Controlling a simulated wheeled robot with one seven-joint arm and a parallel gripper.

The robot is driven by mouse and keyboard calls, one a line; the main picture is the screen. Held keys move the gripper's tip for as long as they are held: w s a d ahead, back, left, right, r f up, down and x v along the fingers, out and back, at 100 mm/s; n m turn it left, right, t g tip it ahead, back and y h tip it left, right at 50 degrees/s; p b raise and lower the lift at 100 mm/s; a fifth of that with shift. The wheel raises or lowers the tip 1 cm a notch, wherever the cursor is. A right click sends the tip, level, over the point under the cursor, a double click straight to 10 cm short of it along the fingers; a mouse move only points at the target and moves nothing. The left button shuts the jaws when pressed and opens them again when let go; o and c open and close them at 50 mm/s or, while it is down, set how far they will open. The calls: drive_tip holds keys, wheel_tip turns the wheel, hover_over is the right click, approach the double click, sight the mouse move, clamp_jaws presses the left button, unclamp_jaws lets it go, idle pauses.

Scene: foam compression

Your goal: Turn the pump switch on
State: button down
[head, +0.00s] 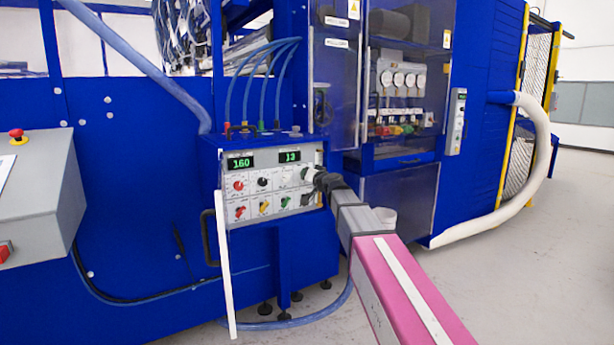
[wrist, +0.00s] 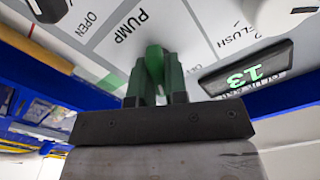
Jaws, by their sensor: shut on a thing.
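The control panel (head: 268,192) on the blue cabinet carries rows of coloured knobs and two green displays, reading 160 and 13. In the wrist view the pump switch (wrist: 154,60) is a green handle beside the printed word PUMP. My gripper (wrist: 156,84) is shut on this handle, with one finger on each side of it. In the head view my gripper (head: 316,178) reaches the right part of the panel, and its fingers and the held switch are mostly hidden there by the arm.
The display reading 13 (wrist: 246,77) is close to the right of my gripper in the wrist view. A dark knob (wrist: 48,8) stands at upper left. Blue hoses (head: 262,80) rise from the cabinet top. Grey floor (head: 480,285) is clear at right.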

drive_tip(key=shift+m, duration=0.3)
drive_tip(key=c, duration=1.1)
unclamp_jaws()
drive_tip(key=shift+c, duration=0.2)
drive_tip(key=shift+s+d, duration=0.1)
drive_tip(key=shift+s, duration=0.05)
drive_tip(key=v, duration=1)
drive_tip(key=shift+s+d, duration=0.2)
